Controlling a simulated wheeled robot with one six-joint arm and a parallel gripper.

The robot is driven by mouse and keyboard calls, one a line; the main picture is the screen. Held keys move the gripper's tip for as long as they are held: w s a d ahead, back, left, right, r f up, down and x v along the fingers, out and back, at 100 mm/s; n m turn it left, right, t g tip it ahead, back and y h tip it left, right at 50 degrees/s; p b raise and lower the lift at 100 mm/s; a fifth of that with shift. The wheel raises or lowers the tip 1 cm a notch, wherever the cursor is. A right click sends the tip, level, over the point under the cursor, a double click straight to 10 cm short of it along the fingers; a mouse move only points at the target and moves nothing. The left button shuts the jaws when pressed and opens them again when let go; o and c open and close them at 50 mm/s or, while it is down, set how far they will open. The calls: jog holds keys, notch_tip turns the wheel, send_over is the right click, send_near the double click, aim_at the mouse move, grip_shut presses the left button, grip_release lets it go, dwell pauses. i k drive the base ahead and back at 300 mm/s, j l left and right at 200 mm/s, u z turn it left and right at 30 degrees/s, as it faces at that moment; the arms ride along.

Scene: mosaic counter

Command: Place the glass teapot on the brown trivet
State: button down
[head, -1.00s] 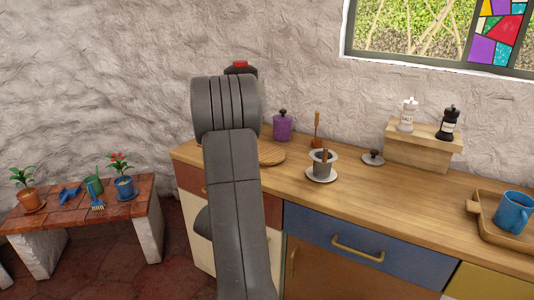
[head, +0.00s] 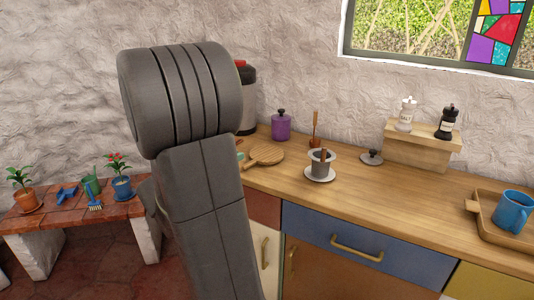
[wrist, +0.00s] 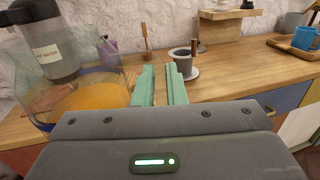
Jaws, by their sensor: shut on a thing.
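The glass teapot (wrist: 92,98) is clear and holds orange liquid. In the wrist view it is at the left, beside the green fingers of my gripper (wrist: 160,72). My gripper is shut on the teapot; the exact grip spot is not clear. In the head view my arm hides the teapot and most of the gripper. A round wooden board with a short handle (head: 265,153), perhaps the brown trivet, lies on the counter just right of my arm. Something brown shows through the teapot's glass in the wrist view; I cannot tell what it is.
A tall dark-topped container (head: 246,100) stands behind my arm, and a purple jar (head: 281,125) beyond the board. A grey cup on a white saucer (head: 320,172) stands to the right. Further right are a small lid (head: 372,157) and a tray (head: 484,222) with a blue mug (head: 513,211).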

aim_at(267, 152)
jog(key=i+l, duration=0.8)
